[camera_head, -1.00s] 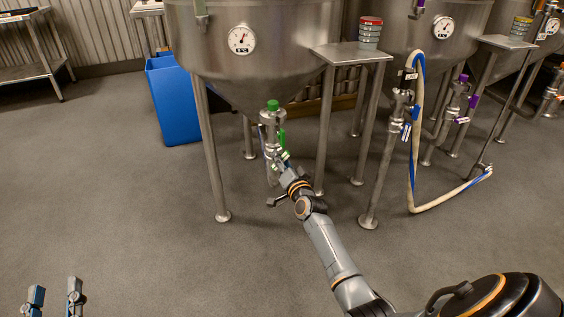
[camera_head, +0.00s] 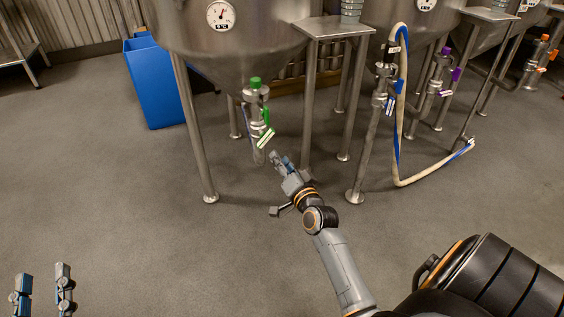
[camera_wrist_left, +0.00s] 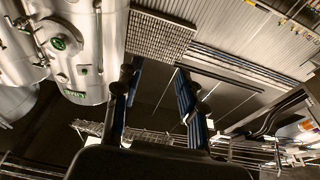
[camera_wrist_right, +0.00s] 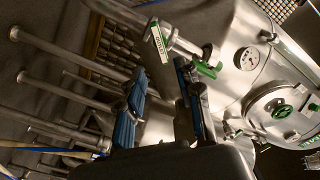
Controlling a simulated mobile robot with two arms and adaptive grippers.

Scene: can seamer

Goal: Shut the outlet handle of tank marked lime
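The nearest steel tank (camera_head: 235,45) has an outlet valve (camera_head: 256,108) under its cone, with a green cap on top. A green handle (camera_head: 266,117) stands roughly upright along the valve's right side, and a green-edged white tag (camera_head: 266,138) hangs tilted below it. The tag's writing is too small to read. My right gripper (camera_head: 278,160) is just below and right of the tag, apart from it. In the right wrist view its fingers (camera_wrist_right: 160,105) are spread and empty, with the tag (camera_wrist_right: 159,41) beyond them. My left gripper (camera_head: 42,290) is open and empty at lower left.
A steel tank leg (camera_head: 194,130) stands left of the outlet, and others stand behind and right. A small steel shelf (camera_head: 325,27) juts out at right. A hose (camera_head: 398,140) loops to the floor farther right. A blue bin (camera_head: 152,85) stands behind left. The front floor is clear.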

